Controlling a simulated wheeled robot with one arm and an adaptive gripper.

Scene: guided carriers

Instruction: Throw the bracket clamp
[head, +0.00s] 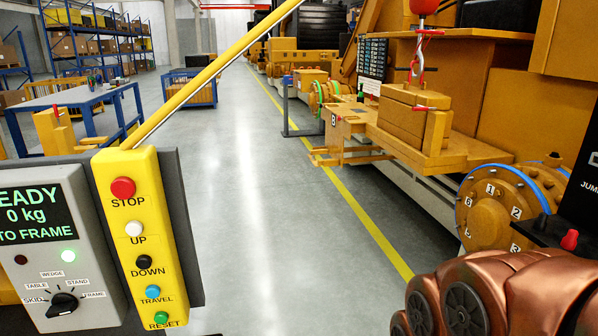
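A yellow block (407,112) sits on the ledge of the large yellow machine frame at the right. A small red handle (425,108) sticks out from its side, and a hook with a red bar (420,72) hangs just above it. A yellow bracket (340,125) marked "B" stands at the ledge's left end. I cannot tell which of these parts is the bracket clamp or how its lever stands. Copper-coloured links (510,290) with black discs, apparently my arm, fill the lower right corner. My gripper's fingertips do not show.
A yellow pendant (143,250) with several buttons and a grey panel (45,240) reading "READY 0 kg" stand close at the left. A numbered yellow flange (490,215) is near at the right. Blue tables (75,100) stand further left. The grey aisle (270,200) is clear.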

